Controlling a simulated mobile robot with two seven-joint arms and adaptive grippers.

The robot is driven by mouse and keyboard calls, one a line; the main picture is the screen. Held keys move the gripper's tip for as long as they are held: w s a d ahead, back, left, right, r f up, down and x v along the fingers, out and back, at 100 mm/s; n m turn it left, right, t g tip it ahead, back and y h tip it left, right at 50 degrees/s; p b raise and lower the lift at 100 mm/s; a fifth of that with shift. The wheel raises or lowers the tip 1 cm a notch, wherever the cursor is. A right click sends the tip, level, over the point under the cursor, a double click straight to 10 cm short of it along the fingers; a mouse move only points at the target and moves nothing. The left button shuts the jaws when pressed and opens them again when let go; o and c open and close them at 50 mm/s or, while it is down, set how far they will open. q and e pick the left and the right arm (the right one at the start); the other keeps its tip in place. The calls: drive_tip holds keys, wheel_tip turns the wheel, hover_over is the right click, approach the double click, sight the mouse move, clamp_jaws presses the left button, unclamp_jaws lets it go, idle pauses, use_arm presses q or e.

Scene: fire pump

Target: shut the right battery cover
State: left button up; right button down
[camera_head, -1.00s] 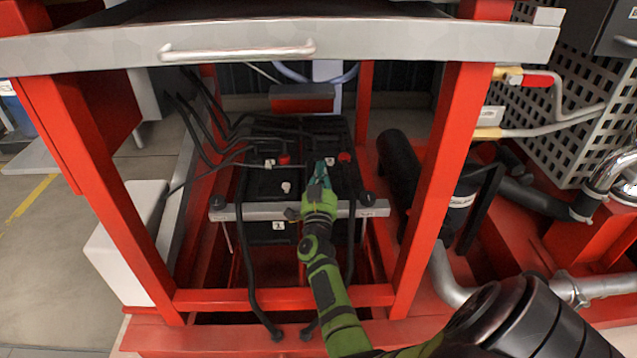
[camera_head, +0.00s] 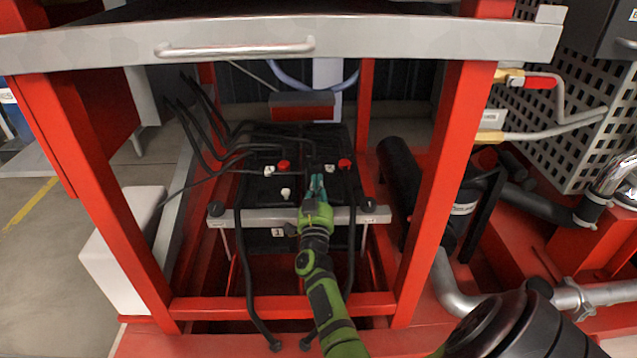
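Two black batteries stand side by side in the red frame. The right battery (camera_head: 341,186) has a small red cover (camera_head: 345,164) near its back; it is too small to tell whether it is open or shut. The left battery (camera_head: 262,188) carries a similar red cover (camera_head: 283,166). My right gripper (camera_head: 317,184), with teal fingers on a green arm, is over the left part of the right battery, in front and to the left of its red cover and apart from it. Its fingers look close together, but their gap is unclear. My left gripper is out of view.
A grey metal bar (camera_head: 262,217) crosses the batteries' front. Black cables (camera_head: 247,265) run around them. Red posts (camera_head: 428,180) flank the opening, and a tray with a handle (camera_head: 235,49) overhangs it. A black cylinder (camera_head: 401,175) lies to the right.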

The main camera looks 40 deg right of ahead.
drive_tip(key=shift+w+a+f+n, duration=0.1)
drive_tip(key=shift+a+f+n, duration=0.1)
drive_tip(key=shift+n, duration=0.7)
drive_tip(key=shift+w+a+f+t+y, duration=0.2)
drive_tip(key=shift+w+f+t+y, duration=0.1)
drive_tip(key=shift+f, duration=0.2)
drive_tip(key=shift+s, duration=0.15)
